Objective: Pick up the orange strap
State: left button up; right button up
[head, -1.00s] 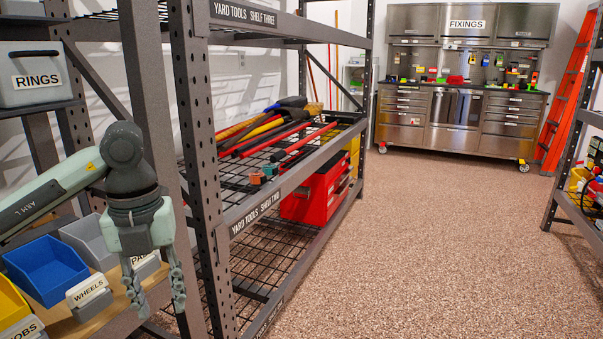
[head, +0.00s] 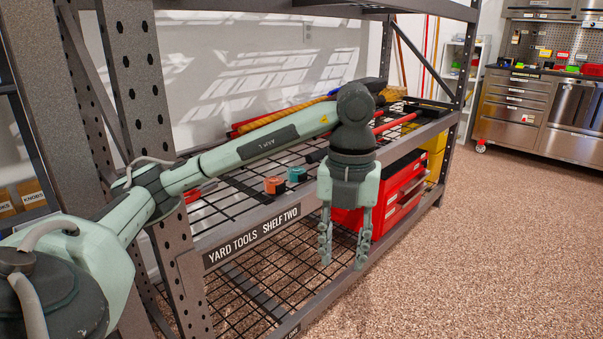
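The orange strap (head: 274,185) is a small rolled bundle on the wire deck of shelf two (head: 236,248), near its front edge. A similar teal roll (head: 297,174) sits just right of it. My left gripper (head: 343,250) hangs with its fingers pointing down, parted and empty, in front of the shelf. It is to the right of the orange strap and lower in the picture, apart from it. My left forearm passes above the strap in the picture. My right gripper is not in view.
Long-handled yard tools (head: 290,112) lie farther back on the shelf, partly behind my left arm. A red toolbox (head: 400,190) sits below the shelf. A perforated upright post (head: 140,85) stands left. A steel toolchest (head: 515,112) stands far right. Open floor lies at right.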

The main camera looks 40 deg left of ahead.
aim_at(273, 185)
jog(key=i+l+u, duration=0.15)
jog(key=i, duration=1.45)
jog(key=i+u, duration=0.2)
jog(key=u, duration=0.2)
jog(key=i+u, duration=0.2)
jog(key=u, duration=0.15)
jog(key=i+l+u, duration=0.15)
jog(key=u, duration=0.25)
jog(key=i+l+u, duration=0.15)
jog(key=u, duration=0.25)
jog(key=i+u, duration=0.3)
jog(key=u, duration=0.15)
jog(key=i+l+u, duration=0.15)
jog(key=u, duration=0.25)
jog(key=i, duration=0.15)
